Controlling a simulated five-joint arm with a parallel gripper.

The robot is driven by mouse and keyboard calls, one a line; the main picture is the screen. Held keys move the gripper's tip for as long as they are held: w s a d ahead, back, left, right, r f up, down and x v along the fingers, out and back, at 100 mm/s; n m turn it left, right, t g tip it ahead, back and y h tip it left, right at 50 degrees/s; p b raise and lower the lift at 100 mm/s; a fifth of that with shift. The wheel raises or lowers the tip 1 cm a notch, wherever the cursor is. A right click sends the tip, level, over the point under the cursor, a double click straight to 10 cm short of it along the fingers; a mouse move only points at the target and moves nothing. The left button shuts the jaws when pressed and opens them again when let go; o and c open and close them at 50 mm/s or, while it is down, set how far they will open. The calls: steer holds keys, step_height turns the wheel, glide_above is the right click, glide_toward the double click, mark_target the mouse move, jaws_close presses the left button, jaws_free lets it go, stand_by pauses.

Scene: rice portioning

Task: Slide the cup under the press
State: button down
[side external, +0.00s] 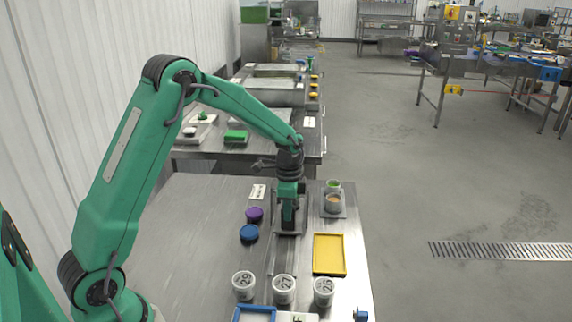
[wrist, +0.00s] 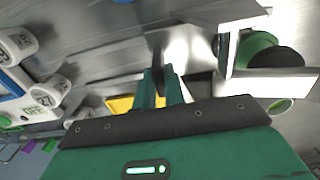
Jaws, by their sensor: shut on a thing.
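My gripper (side external: 289,222) points down over a grey metal plate or stand (side external: 281,231) in the side view. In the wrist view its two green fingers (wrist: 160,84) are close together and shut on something. I cannot make out what they hold, as the fingers and blur hide it. A cup with tan contents (side external: 333,202) stands on a grey plate to the right of my gripper. I cannot tell for sure which metal part is the press.
A yellow tray (side external: 329,254) lies in front and to the right. Several white numbered tubs, including one (side external: 284,289), line the near side. A purple lid (side external: 254,214) and a blue lid (side external: 249,232) lie to the left. The table's left part is bare.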

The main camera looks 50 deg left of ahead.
steer(key=shift+w+a, duration=0.2)
steer(key=shift+w, duration=0.1)
steer(key=c, duration=1.5)
jaws_free()
steer(key=shift+s, duration=0.1)
steer(key=shift+r, duration=3.9)
steer(key=shift+r, duration=0.1)
